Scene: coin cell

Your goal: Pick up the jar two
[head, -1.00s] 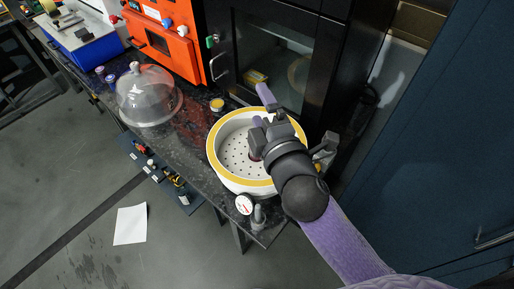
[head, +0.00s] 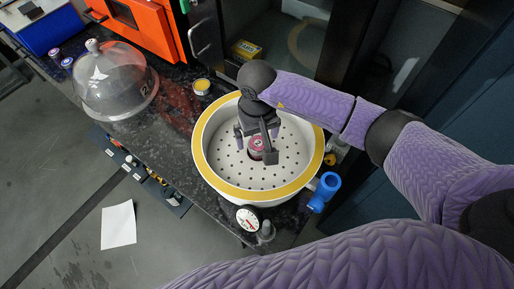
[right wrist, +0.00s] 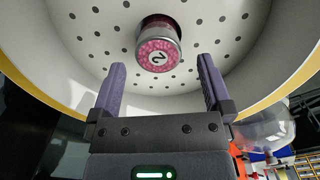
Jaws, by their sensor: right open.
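Jar two (right wrist: 158,46) is a small jar with a pink top marked "2", standing on the perforated floor of a round white vessel (head: 215,176) with a yellow rim. In the head view the jar (head: 257,145) is partly hidden by my right gripper (head: 256,142). In the right wrist view my right gripper (right wrist: 160,85) is open, its two purple fingers apart, and the jar is ahead of the fingertips, roughly midway between them. Nothing is held. My left gripper is not in view.
A pressure gauge (head: 247,218) and a blue valve fitting (head: 324,191) are at the vessel's near side. A clear dome (head: 115,85) stands to the left on the dark counter. A small yellow-topped jar (head: 202,87) stands behind the vessel. An orange machine (head: 140,30) is at the back.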

